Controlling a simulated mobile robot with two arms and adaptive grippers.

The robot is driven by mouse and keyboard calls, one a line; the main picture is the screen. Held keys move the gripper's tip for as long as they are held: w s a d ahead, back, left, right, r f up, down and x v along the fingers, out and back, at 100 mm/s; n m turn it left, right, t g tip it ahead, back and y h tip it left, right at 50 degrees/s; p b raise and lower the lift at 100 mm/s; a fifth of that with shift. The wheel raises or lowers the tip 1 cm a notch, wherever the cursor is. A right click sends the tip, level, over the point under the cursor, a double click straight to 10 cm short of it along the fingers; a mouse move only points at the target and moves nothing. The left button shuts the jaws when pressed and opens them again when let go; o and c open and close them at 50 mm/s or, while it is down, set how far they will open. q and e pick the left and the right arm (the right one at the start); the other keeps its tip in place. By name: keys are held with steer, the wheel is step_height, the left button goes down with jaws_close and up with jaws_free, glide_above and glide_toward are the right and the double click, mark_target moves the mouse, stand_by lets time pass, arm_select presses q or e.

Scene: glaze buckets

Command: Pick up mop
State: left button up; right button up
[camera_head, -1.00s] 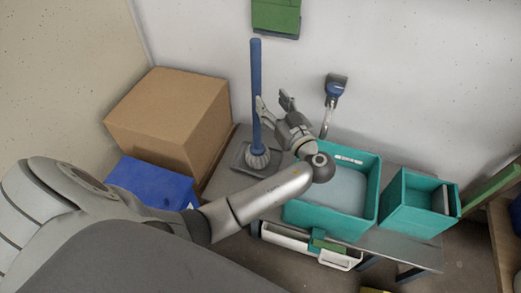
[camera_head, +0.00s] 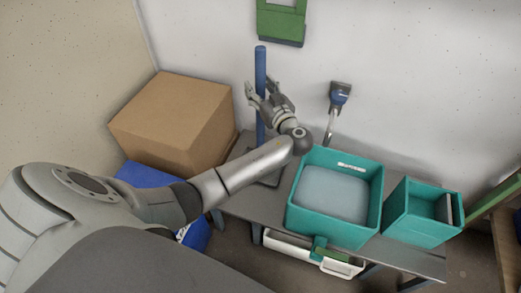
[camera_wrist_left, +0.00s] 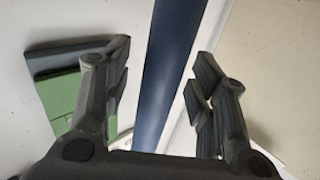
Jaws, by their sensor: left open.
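The mop is a blue upright handle (camera_head: 260,65) standing at the back of the grey bench, against the white wall; its lower end is hidden behind my left arm. My left gripper (camera_head: 257,90) is open at the upper part of the handle. In the left wrist view the blue handle (camera_wrist_left: 168,70) runs between the two open fingers of my left gripper (camera_wrist_left: 162,75), with a gap visible on both sides. My right gripper is not in view.
A cardboard box (camera_head: 172,118) stands left of the mop, with a blue box (camera_head: 140,176) in front. Right of my arm, a large teal bucket (camera_head: 335,228) and a smaller teal bucket (camera_head: 415,225) stand on the bench (camera_head: 240,205). A tap (camera_head: 340,93) is on the wall.

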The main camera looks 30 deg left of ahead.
arm_select(q)
steer(key=c, duration=1.1)
steer(key=shift+r, duration=0.1)
